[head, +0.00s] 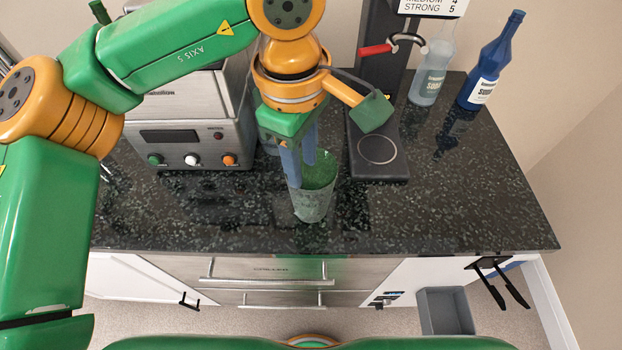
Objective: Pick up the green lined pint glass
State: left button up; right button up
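The green lined pint glass (314,204) stands upright on the dark speckled counter near its front edge. It is clear, with green showing in its upper part. My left gripper (302,170) points down from above at the glass's rim, on its left and back side. Its two blue-grey fingers show a little apart and overlap the glass in the head view. I cannot tell whether they touch it or are shut on it. My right gripper is not in view.
A silver coffee machine (190,145) stands left of the glass. A black-based machine (379,160) stands close on its right. A clear soda bottle (432,75) and a blue one (489,68) stand at the back right. The counter (470,205) is clear at front right.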

aim_at(303, 187)
pick_arm(q)
jog(key=f+b, duration=0.4)
jog(key=f, duration=0.1)
jog(key=shift+s+f+b, duration=0.2)
jog(key=shift+f+b, duration=0.1)
jog(key=shift+b, duration=0.05)
jog(key=shift+f, duration=0.2)
jog(key=f+p, duration=0.2)
jog(key=f, duration=0.4)
jog(key=shift+w, duration=0.2)
jog(key=shift+w+f, duration=0.1)
jog(key=shift+f, duration=0.3)
grip_shut()
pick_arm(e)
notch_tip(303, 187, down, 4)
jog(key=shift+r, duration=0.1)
